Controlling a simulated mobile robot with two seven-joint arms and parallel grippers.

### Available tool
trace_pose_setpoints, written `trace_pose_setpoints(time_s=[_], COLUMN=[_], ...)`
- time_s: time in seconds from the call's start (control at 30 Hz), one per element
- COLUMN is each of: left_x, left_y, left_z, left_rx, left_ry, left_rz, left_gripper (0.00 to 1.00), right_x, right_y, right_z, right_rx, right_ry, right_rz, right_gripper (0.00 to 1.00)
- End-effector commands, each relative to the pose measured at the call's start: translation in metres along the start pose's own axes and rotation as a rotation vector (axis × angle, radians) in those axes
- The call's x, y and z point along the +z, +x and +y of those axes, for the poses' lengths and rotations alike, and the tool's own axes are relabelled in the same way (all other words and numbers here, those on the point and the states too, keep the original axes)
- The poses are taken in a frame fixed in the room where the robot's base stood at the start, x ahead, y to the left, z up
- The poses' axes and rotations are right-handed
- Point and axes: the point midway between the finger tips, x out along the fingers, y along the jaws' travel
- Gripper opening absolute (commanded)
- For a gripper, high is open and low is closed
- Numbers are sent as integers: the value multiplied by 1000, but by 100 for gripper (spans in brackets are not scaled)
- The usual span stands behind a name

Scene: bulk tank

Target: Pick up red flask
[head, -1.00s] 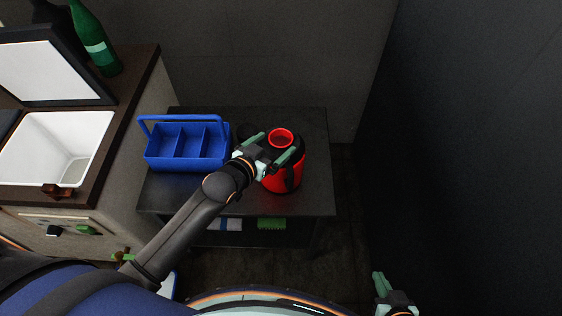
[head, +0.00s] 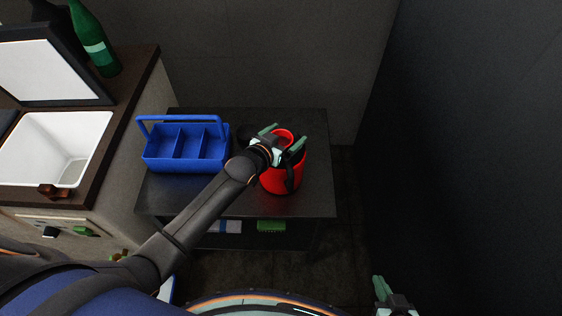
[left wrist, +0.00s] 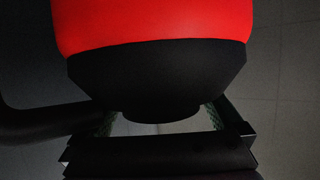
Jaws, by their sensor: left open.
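The red flask (head: 283,178) stands upright on a dark table, with a red ring at its top and a black band and handle. It fills much of the left wrist view (left wrist: 150,25), its black part (left wrist: 155,75) nearest the fingers. My left gripper (head: 282,138) is open at the flask's top, one finger on each side of the red top in the head view. I cannot tell whether the fingers touch it. The gripper and wrist hide part of the flask. My right gripper (head: 380,290) is at the lower right, away from the table; its jaw state is unclear.
A blue caddy (head: 187,147) with a handle stands left of the flask on the dark table (head: 220,200). A counter with a white sink (head: 90,130) and green bottle (head: 95,45) is at the left. A green brush (head: 271,226) lies on the lower shelf. A dark wall (head: 470,150) bounds the right.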

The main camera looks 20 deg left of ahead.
Motion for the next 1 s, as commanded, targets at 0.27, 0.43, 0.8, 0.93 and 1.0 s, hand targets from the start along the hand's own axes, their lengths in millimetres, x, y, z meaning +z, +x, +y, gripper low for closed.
trace_pose_setpoints(time_s=[0.27, 0.43, 0.8, 0.93, 1.0], left_x=[0, 1, 2, 3, 3], left_y=[0, 0, 0, 0, 0], left_z=[0, 0, 0, 0, 0], left_rx=[0, 0, 0, 0, 0], left_ry=[0, 0, 0, 0, 0], left_rz=[-1, -2, -5, -6, -7], left_gripper=[73, 54, 12, 0, 0], right_x=[0, 0, 0, 0, 0], right_y=[0, 0, 0, 0, 0], right_z=[0, 0, 0, 0, 0], right_rx=[0, 0, 0, 0, 0], right_ry=[0, 0, 0, 0, 0], right_rz=[0, 0, 0, 0, 0], right_gripper=[0, 0, 0, 0, 0])
